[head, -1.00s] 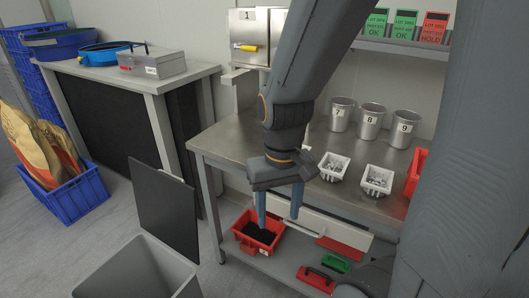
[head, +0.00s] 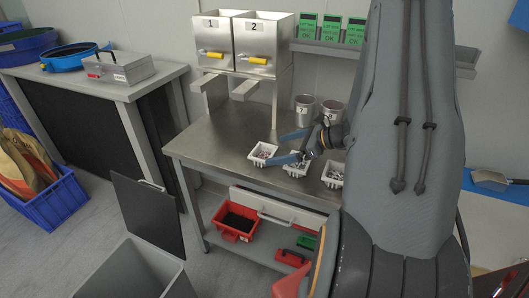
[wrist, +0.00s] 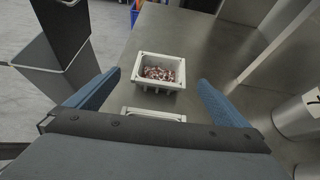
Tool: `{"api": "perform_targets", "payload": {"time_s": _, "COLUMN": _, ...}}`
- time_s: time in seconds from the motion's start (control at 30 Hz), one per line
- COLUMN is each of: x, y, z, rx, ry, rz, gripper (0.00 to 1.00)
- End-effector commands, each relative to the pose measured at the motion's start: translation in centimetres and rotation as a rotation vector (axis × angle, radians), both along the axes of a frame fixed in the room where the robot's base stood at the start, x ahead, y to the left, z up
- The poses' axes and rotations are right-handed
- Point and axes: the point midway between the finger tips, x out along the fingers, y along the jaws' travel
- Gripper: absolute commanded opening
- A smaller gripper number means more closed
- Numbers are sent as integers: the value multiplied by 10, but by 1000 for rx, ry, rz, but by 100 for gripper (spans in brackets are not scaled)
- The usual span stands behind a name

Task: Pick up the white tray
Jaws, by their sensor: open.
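Three small white trays stand in a row on the metal table: the left one (head: 262,155), the middle one (head: 293,170) and the right one (head: 334,177). My gripper (head: 275,148) is open and empty above the table, its fingers pointing left over the left and middle trays. In the wrist view, a white tray (wrist: 158,85) with small reddish and grey parts shows between the open fingers (wrist: 159,76), without clear contact. A second tray (wrist: 152,114) is mostly hidden by my gripper's body.
Bins 1 (head: 213,43) and 2 (head: 263,41) with yellow handles stand at the back of the metal table (head: 215,145). Metal cups (head: 304,107) stand behind the trays. A red crate (head: 236,222) sits on the lower shelf. The table's left part is clear.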

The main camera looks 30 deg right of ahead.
Motion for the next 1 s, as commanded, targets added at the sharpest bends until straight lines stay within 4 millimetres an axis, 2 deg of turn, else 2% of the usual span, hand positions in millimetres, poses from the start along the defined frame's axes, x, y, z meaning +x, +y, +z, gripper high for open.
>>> {"api": "perform_targets", "payload": {"time_s": 0.07, "x": 3, "y": -5, "z": -2, "rx": 12, "ry": -3, "rz": -25, "gripper": 100}}
{"api": "perform_targets", "payload": {"time_s": 0.17, "x": 10, "y": -1, "z": -6, "rx": 18, "ry": -4, "rz": -30, "gripper": 100}}
{"api": "perform_targets", "payload": {"time_s": 0.7, "x": 49, "y": 40, "z": -30, "rx": 14, "ry": -3, "rz": -27, "gripper": 100}}
{"api": "perform_targets", "payload": {"time_s": 1.0, "x": 53, "y": 42, "z": -34, "rx": 13, "ry": -5, "rz": -28, "gripper": 100}}
